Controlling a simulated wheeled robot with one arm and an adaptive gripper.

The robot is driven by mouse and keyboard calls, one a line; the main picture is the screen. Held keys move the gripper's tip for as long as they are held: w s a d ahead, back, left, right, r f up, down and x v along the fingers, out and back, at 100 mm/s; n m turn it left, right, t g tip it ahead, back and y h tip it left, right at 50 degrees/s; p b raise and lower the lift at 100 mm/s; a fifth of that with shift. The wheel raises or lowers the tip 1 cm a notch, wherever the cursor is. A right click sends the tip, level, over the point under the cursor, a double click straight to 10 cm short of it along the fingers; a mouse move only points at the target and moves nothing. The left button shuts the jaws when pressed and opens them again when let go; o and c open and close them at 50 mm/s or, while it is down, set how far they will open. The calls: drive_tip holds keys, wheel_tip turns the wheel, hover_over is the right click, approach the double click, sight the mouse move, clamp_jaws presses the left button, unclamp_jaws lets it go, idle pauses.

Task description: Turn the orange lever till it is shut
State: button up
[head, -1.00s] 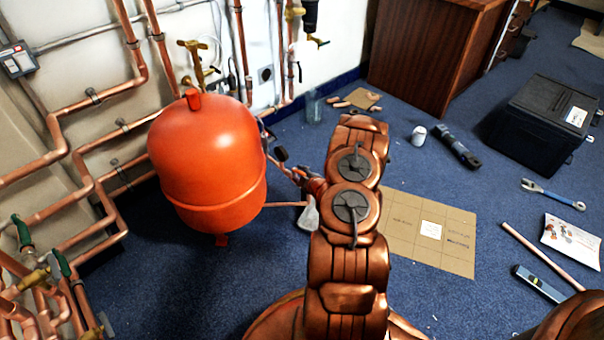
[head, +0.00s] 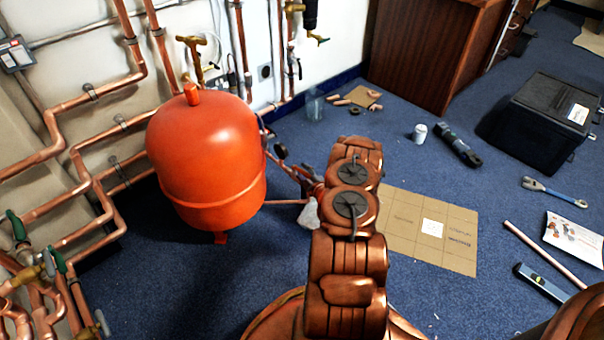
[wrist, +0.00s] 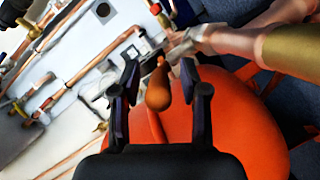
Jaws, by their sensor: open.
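In the wrist view, an orange-brown teardrop-shaped handle (wrist: 158,86), which looks like the orange lever, lies between the two dark fingers of my gripper (wrist: 160,88). The fingers stand apart, with a gap visible on each side of the handle. The wrist view does not show contact. The handle's lower end overlaps the orange vessel behind it, so its mounting is hard to make out. In the head view, my arm hides the gripper, and I cannot pick out the lever there.
The rounded orange vessel (head: 206,165) stands left of my arm and also fills the lower wrist view (wrist: 235,125). A thick copper pipe (wrist: 235,40) crosses the wrist view's upper right. Copper pipes (head: 75,175) line the wall. Flat cardboard (head: 405,222) lies on blue carpet.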

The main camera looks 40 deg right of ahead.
drive_tip(key=shift+x, duration=0.95)
clamp_jaws()
